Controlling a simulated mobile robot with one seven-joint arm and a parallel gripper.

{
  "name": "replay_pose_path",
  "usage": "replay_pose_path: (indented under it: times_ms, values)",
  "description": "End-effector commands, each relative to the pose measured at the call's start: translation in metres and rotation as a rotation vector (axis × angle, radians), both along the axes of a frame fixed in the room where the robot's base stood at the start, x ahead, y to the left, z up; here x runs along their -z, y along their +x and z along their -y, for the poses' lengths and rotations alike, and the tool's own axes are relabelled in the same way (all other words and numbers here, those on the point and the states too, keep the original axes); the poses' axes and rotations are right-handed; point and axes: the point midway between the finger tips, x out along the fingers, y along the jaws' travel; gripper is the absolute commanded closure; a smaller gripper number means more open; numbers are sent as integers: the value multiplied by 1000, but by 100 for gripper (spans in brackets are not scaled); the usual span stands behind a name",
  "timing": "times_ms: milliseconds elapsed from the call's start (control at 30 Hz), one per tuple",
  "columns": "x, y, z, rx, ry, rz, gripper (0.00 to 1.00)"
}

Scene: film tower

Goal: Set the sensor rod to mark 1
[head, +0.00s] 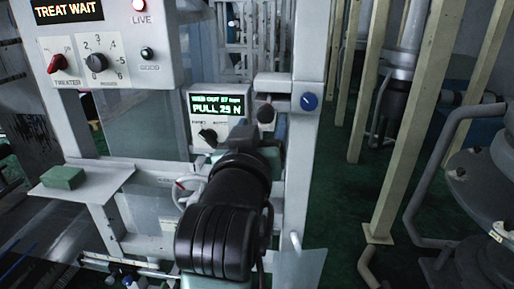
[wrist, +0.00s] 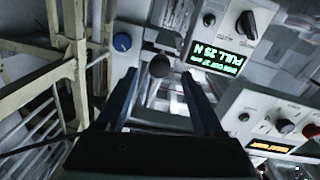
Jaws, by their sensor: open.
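My gripper (wrist: 159,75) is open, with its two dark blue fingers apart in the wrist view. A dark round knob (wrist: 160,66) shows between the fingertips, not gripped. In the head view this dark knob (head: 266,114) is on a pale bracket at the right post, just beyond my gripper (head: 243,131). A blue knob (head: 309,101) is on the same post to its right; it also shows in the wrist view (wrist: 122,42). I cannot tell for sure which part is the sensor rod, and no mark numbers are readable by the dark knob.
A display (head: 217,105) reading "PULL 25 N" stands left of the knob. A panel (head: 95,62) with red and black selectors is at left, under a "TREAT WAIT" display (head: 68,10). A green block (head: 63,177) lies on a shelf (head: 110,178). A handwheel (head: 188,190) sits left of my arm.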

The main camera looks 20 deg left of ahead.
Motion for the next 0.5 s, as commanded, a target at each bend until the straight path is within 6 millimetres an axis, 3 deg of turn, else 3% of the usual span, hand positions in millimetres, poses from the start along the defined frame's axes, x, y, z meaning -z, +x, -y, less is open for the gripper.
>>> replay_pose_path:
  times_ms: [200,500]
  values:
    - [1,-29,6,-1,0,2,31]
    - [-1,-38,9,0,0,1,31]
